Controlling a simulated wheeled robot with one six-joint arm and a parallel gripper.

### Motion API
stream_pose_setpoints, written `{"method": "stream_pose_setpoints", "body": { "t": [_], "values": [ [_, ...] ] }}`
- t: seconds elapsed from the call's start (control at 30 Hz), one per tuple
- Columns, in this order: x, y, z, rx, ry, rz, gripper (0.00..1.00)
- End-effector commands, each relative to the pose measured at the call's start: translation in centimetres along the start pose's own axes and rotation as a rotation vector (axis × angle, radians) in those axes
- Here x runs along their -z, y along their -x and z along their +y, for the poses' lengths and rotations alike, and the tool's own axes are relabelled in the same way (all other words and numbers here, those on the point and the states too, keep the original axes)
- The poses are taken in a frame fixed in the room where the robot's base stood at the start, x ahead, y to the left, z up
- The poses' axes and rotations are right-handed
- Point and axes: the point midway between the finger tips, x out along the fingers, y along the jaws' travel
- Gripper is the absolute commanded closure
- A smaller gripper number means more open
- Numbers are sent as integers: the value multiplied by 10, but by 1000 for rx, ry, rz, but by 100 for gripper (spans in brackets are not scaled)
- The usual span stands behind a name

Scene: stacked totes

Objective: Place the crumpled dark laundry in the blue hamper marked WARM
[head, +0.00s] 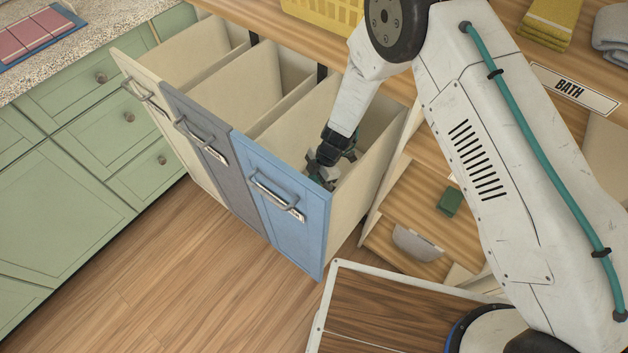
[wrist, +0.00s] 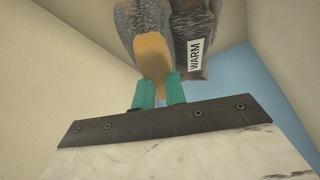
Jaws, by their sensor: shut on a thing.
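The blue hamper (head: 280,205) is pulled out at the right end of a row of three, with no marking readable on its front. My gripper (head: 322,177) reaches down inside it, behind its blue front; the wrist view shows its pale walls (wrist: 50,70). In the wrist view my teal fingers (wrist: 159,90) are shut on crumpled grey-brown laundry (wrist: 143,18) with an orange patch. A dark grey piece beside it carries a white WARM label (wrist: 194,52); I cannot tell whether both are one bundle. The head view barely shows the laundry.
A grey hamper (head: 200,147) and a cream hamper (head: 140,90) stand open to the left. A yellow basket (head: 335,12), yellow towels (head: 550,22) and a BATH sign (head: 572,88) are on the counter. A green block (head: 449,202) lies on a wooden surface right of the blue hamper.

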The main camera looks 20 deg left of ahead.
Motion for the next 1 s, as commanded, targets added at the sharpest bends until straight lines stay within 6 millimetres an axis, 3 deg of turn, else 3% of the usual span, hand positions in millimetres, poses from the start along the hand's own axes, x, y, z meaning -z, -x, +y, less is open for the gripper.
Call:
{"method": "stream_pose_setpoints", "body": {
  "t": [0.03, 0.07, 0.1, 0.13, 0.47, 0.8, 1.0],
  "values": [
    [0, 1, 1, -1, 0, 0, 100],
    [0, 0, 0, -1, 0, 0, 79],
    [0, 0, 0, -1, 0, 0, 68],
    [0, 0, 0, -1, 0, 0, 66],
    [2, 5, 1, -2, 2, 0, 66],
    [5, 61, 1, -4, 1, -1, 66],
    [5, 83, 0, -1, 1, 0, 66]
  ]
}}
